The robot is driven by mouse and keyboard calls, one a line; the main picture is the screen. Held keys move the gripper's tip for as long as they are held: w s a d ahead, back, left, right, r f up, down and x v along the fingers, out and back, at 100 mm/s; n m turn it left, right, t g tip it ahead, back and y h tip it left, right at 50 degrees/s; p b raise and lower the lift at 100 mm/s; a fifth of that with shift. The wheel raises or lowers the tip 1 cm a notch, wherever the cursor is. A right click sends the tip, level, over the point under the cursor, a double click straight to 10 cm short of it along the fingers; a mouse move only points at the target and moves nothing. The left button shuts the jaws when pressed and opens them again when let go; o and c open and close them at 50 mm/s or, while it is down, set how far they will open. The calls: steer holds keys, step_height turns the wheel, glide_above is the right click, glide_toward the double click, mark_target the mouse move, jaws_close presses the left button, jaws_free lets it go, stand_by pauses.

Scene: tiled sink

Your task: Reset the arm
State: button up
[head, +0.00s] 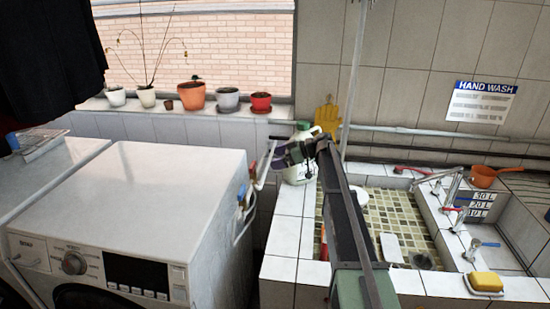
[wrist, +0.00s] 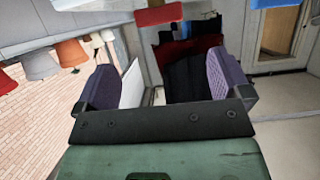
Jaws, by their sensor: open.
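My gripper (head: 284,155) is at the end of my arm in the middle of the head view. It is raised near the left edge of the tiled sink, in front of a white bottle (head: 296,172). In the wrist view, my gripper (wrist: 163,82) shows two purple-padded fingers spread wide apart, with nothing held between them. In the head view the fingers are small and partly overlap the bottle and pipes behind. My arm hides part of the sink's left side.
A white washing machine (head: 165,200) stands left of my gripper. Potted plants line the windowsill (head: 150,102). The tiled sink (head: 385,205) lies right, with taps, an orange pan (head: 483,178) and a yellow sponge (head: 486,282). A yellow glove (head: 327,118) hangs behind.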

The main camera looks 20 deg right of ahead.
steer(key=s+a+f+m+g+h, duration=0.1)
steer(key=s+a+f+m+h, duration=0.2)
steer(key=s, duration=1)
steer(key=s+a+f+m+g+h, duration=0.2)
steer(key=s+a+f+m+h, duration=0.1)
steer(key=s, duration=1.1)
steer(key=s+a+f+m+g+h, duration=0.2)
steer(key=s+m+h, duration=0.4)
steer(key=s, duration=0.8)
step_height(320, 180, down, 3)
steer(key=shift+a+r+m, duration=0.2)
steer(key=shift+a+m, duration=0.35)
steer(key=shift+m, duration=0.15)
